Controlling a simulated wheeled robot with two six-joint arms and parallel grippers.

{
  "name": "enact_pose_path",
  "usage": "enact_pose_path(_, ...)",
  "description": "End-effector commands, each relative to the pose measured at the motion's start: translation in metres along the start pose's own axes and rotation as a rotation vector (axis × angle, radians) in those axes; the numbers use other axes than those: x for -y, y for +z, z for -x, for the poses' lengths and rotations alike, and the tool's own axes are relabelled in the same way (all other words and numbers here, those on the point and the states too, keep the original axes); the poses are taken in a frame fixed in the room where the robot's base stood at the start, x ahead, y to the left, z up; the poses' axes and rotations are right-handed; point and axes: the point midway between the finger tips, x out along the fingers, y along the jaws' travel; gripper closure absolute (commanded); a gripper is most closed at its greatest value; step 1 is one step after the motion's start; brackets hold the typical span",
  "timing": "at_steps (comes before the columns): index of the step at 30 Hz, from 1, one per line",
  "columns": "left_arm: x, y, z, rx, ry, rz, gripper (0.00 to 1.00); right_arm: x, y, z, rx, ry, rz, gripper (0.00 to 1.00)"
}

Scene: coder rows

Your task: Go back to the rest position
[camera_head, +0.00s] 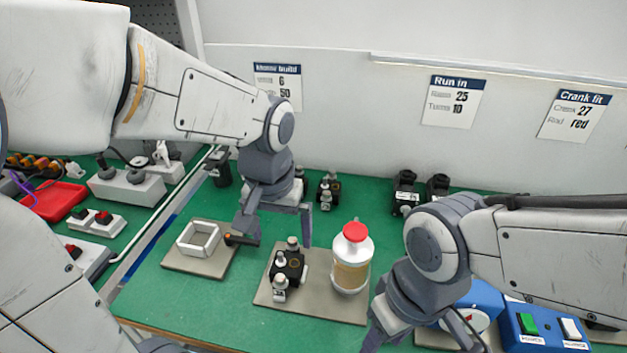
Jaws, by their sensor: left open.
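My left gripper (273,232) hangs over the middle of the green table (190,300). Its two fingers stand apart and I see nothing held between them. The left finger is close to a small dark piece with an orange end (240,239); I cannot tell whether they touch. My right gripper (421,342) is low at the right, and the bottom edge of the picture cuts off its fingers, so its jaw state is unclear.
A grey mat (318,305) bears a black block with knobs (289,266) and a red-capped jar (352,262). A white square frame (199,238) lies on a mat to the left. A blue switch box (540,325) is beside my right arm. Signs hang on the back wall.

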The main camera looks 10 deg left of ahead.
Motion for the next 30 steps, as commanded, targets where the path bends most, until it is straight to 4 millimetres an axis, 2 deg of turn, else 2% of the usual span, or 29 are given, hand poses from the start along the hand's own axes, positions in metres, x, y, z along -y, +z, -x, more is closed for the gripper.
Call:
enact_pose_path(4,-0.004,0.003,0.0,0.002,0.004,-0.017,0.0,0.0,0.0,0.0,0.0,0.0,0.0,0.5)
enact_pose_path(8,-0.028,0.025,-0.002,0.016,0.028,-0.128,0.0,0.0,0.0,0.0,0.0,0.0,0.0,0.5)
enact_pose_path(12,-0.06,0.065,-0.006,0.042,0.066,-0.317,0.0,0.0,0.0,0.0,0.0,0.0,0.0,0.5)
enact_pose_path(15,-0.075,0.093,-0.009,0.059,0.09,-0.438,0.0,0.0,0.0,0.0,0.0,0.0,0.0,0.5)
enact_pose_path(21,-0.092,0.145,-0.014,0.093,0.129,-0.655,0.0,0.0,0.0,0.0,0.0,0.0,0.0,0.5)
enact_pose_path(22,-0.091,0.14,0.001,0.091,0.127,-0.643,0.0,0.001,0.0,0.014,0.001,0.0,0.0,0.5)
enact_pose_path(30,-0.09,0.131,0.054,0.09,0.126,-0.632,0.0,0.005,-0.004,0.068,0.0,0.0,0.0,0.5)
